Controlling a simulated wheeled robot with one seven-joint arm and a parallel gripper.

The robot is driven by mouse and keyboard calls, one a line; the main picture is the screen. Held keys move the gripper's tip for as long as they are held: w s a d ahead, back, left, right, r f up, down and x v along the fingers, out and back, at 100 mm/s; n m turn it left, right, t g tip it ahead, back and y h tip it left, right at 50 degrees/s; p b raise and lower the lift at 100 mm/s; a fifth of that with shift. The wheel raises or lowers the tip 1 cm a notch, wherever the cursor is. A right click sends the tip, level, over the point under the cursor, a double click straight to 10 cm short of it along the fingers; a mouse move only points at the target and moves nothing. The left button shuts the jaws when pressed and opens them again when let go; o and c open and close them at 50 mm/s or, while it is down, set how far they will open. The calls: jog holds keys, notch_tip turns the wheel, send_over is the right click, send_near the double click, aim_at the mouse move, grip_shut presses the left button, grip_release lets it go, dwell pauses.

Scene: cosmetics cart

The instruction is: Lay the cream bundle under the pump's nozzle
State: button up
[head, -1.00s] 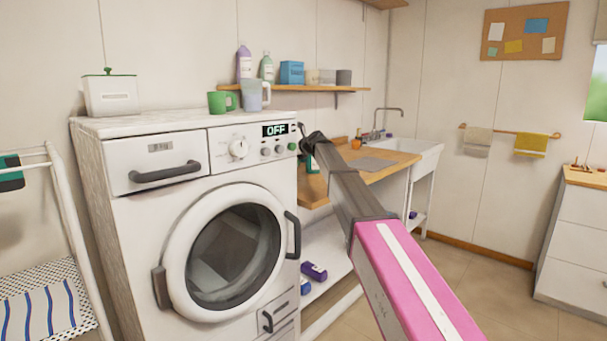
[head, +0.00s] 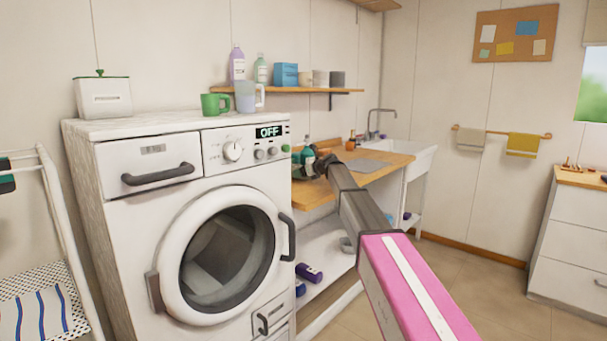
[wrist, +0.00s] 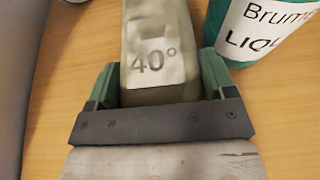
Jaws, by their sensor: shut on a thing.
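My gripper (wrist: 160,78) is shut on the cream bundle (wrist: 152,45), a grey-beige block marked "40°" between its two green fingers. In the wrist view the bundle is over a wooden surface; whether it touches the wood I cannot tell. A teal bottle (wrist: 265,40) with a white label stands close to the right of the bundle; its top is out of that view, so I see no nozzle there. In the head view my gripper (head: 318,165) is over the left end of the wooden counter, small and partly hidden by my arm; the bundle cannot be made out there.
The wooden counter (head: 391,162) runs right to the white sink (head: 412,156). The washing machine (head: 160,225) stands to its left. A small amber bottle (head: 351,142) stands near the sink. A purple bottle (head: 309,272) lies below the counter.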

jog(key=o, duration=1.1)
jog(key=shift+f, duration=0.15)
jog(key=v, duration=1.2)
